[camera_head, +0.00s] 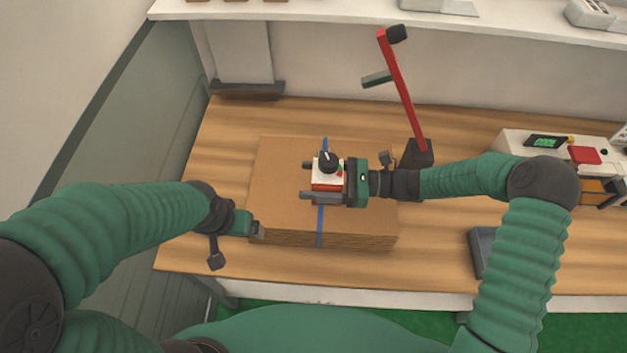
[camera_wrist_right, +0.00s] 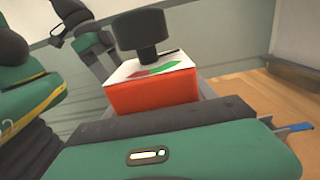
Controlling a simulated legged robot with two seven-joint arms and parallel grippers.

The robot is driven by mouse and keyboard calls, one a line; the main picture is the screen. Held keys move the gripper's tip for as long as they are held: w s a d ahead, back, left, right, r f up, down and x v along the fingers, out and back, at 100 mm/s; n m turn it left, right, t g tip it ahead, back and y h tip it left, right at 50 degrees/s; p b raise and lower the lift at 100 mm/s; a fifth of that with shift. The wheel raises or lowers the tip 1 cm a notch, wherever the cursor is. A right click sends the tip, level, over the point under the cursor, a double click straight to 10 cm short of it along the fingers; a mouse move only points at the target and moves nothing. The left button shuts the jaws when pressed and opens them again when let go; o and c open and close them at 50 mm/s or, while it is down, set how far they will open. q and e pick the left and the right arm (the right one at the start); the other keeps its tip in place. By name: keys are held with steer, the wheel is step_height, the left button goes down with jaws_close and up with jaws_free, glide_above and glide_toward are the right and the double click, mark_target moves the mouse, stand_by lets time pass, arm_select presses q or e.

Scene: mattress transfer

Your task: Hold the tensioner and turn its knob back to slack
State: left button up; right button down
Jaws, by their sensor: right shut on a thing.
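The tensioner (camera_head: 327,182) is a small red box with a white top and a black knob (camera_head: 328,160). It sits on the blue strap (camera_head: 320,225) over a stack of cardboard sheets (camera_head: 280,165). My right gripper (camera_head: 308,182) comes from the right, its fingers along both sides of the tensioner, shut on it. In the right wrist view the red body (camera_wrist_right: 150,95) and the knob (camera_wrist_right: 140,33) stand upright, with red and green marks on the white top. My left gripper (camera_head: 257,231) is at the stack's front left corner, apart from the knob; its jaw gap is unclear.
A red lever (camera_head: 402,92) on a dark base stands behind my right forearm. A white machine (camera_head: 525,147) with a green display and red button is at the right. A dark tray (camera_head: 482,250) lies at the front right. The wooden table (camera_head: 225,130) is bare left of the stack.

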steer(key=shift+f, duration=0.25)
steer(key=shift+f+b, duration=0.35)
steer(key=shift+b, duration=0.1)
steer(key=shift+f+b, duration=1)
steer(key=shift+f, duration=0.7)
